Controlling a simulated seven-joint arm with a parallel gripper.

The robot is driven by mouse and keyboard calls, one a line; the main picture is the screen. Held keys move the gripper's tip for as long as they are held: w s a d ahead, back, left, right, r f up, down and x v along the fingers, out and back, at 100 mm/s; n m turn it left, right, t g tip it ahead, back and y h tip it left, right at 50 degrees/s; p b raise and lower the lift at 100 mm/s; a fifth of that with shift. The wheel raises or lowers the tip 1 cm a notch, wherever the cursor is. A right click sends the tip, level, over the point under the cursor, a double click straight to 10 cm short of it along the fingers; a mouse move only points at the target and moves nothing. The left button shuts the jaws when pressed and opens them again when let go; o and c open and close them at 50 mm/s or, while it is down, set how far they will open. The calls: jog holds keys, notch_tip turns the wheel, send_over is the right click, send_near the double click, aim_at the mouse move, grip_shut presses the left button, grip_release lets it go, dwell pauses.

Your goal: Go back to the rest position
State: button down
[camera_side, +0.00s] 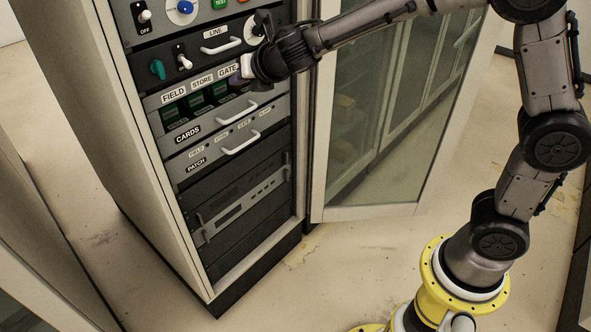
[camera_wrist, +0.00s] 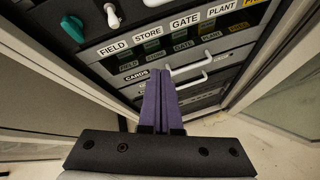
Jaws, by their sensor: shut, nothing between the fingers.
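My gripper (camera_wrist: 160,100) is shut, its two purple fingers pressed together with nothing between them. In the wrist view the fingertips reach up in front of the CARDS panel, below the label strip. In the side view my gripper (camera_side: 240,78) is close to the rack (camera_side: 228,215), by the GATE label. I cannot tell whether the fingertips touch the panel. The side view shows FIELD, STORE and GATE labels with green cards (camera_side: 195,101) below them. The PLANT label (camera_wrist: 222,8) shows in the wrist view, and my gripper covers that area in the side view.
The rack's glass door (camera_side: 385,120) stands open to the right, close to my arm. White handles (camera_side: 242,143) stick out of the panels. A teal knob (camera_side: 157,69) and a white lever (camera_side: 184,61) sit above the label strip. The floor (camera_side: 330,265) before the rack is clear.

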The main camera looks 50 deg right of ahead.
jog(key=s+d+r+m+h, duration=0.2)
jog(key=s+d+r+m, duration=0.5)
jog(key=s, duration=0.1)
jog(key=s+d+r+m+g, duration=0.1)
jog(key=s+d+m, duration=0.2)
jog(key=s+m, duration=0.3)
jog(key=s+d+m+g, duration=0.1)
jog(key=s+d+m, duration=0.25)
jog(key=s, duration=0.45)
jog(key=s+a+f+m+g+y, duration=0.1)
jog(key=s+a+f+m+g, duration=0.1)
jog(key=s+f+m, duration=0.3)
jog(key=s+a+f+m+g+y, duration=0.1)
jog(key=s+a+f+m+y, duration=0.1)
jog(key=s+a+f+m, duration=0.3)
jog(key=s+m, duration=0.4)
jog(key=s, duration=0.1)
jog(key=shift+s+f+g+y, duration=0.2)
jog(key=shift+s+g+y, duration=0.1)
jog(key=shift+g, duration=0.1)
